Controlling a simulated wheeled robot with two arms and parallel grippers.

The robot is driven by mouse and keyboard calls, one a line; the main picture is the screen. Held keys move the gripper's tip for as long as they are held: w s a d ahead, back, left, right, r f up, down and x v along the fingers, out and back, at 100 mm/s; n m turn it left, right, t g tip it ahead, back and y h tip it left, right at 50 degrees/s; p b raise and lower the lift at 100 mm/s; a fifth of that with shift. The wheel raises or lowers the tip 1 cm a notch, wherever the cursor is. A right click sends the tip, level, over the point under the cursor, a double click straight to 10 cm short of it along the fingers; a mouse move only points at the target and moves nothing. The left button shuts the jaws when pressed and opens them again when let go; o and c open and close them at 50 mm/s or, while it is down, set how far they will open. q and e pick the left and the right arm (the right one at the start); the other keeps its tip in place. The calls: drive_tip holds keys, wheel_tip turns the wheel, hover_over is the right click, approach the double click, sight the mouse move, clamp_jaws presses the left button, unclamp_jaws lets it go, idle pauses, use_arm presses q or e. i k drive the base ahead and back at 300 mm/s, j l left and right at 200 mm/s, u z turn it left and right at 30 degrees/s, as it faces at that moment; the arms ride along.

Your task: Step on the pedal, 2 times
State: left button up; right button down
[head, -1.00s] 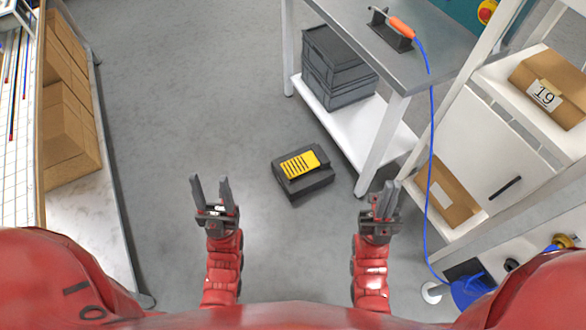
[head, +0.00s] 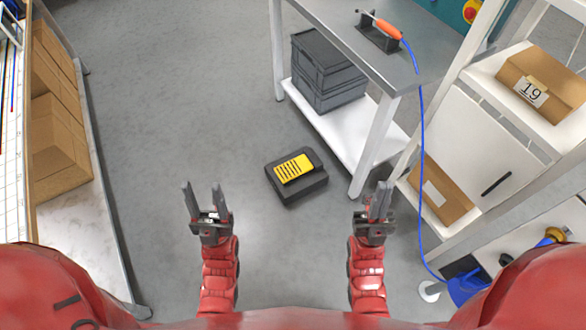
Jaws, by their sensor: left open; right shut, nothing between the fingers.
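The pedal (head: 294,168) is a yellow ridged plate on a dark grey block. It sits on the floor in the middle of the head view, beside the front leg of the metal table. My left gripper (head: 203,187) is open and empty, left of and nearer than the pedal. My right gripper (head: 379,186) is shut and empty, to the right of the pedal. Neither gripper touches the pedal in the picture.
A metal table (head: 345,30) with dark crates (head: 325,75) on its lower shelf stands behind the pedal. A white shelf unit with a box marked 19 (head: 533,90) is at right. A blue cable (head: 422,180) hangs there. Floor (head: 170,120) is clear at left.

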sight(292, 168)
drive_tip(key=z, duration=0.2)
drive_tip(key=i+j+z, duration=0.2)
drive_tip(key=j+z, duration=0.25)
drive_tip(key=i+j+z, duration=0.2)
drive_tip(key=z, duration=0.25)
drive_tip(key=i+j, duration=0.1)
drive_tip(key=j, duration=0.5)
drive_tip(key=i+j+z, duration=0.15)
drive_tip(key=j, duration=0.45)
drive_tip(key=i+j, duration=0.1)
drive_tip(key=j, duration=0.5)
drive_tip(key=j+z, duration=0.15)
drive_tip(key=j, duration=0.5)
drive_tip(key=i, duration=0.05)
